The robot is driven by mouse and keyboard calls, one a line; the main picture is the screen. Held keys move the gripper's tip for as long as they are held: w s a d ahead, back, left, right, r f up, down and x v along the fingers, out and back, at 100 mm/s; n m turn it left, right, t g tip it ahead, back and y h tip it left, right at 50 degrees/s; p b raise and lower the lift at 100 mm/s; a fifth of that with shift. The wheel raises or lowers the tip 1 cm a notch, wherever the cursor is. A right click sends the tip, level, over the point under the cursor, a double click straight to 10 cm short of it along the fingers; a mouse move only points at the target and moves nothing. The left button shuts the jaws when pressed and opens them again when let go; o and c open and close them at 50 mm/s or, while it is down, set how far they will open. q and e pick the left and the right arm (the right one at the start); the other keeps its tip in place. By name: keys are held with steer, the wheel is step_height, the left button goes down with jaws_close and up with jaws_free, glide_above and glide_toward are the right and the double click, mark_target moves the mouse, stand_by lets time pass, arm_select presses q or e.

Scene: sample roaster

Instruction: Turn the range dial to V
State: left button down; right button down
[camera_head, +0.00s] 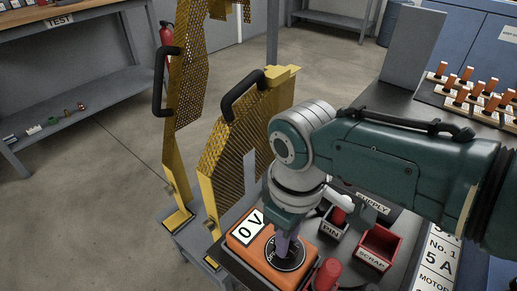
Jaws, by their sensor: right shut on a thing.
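An orange meter (233,245) sits at the bottom middle of the head view, with a white display (249,227) reading "0 V". Its round black range dial (298,260) is partly hidden by my right gripper, and I cannot read its markings or which way it points. My right gripper (286,249) points down from above and is shut on the knob of the dial. The knob itself is mostly hidden between the fingers. My left gripper is not in view.
A red cylindrical thing (326,274) stands close right of the meter. A red bin marked "SCRAP" (377,262) and a bin marked "PIN" (330,232) are to the right. Yellow perforated guards (222,150) with black handles stand behind. Orange-topped pegs (466,75) fill the back right.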

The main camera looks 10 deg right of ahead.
steer(key=c, duration=0.8)
jaws_free()
step_height(320, 180, up, 8)
steer(key=p, duration=0.5)
steer(key=shift+r, duration=0.25)
steer(key=shift+r+p, duration=0.35)
steer(key=shift+r, duration=0.35)
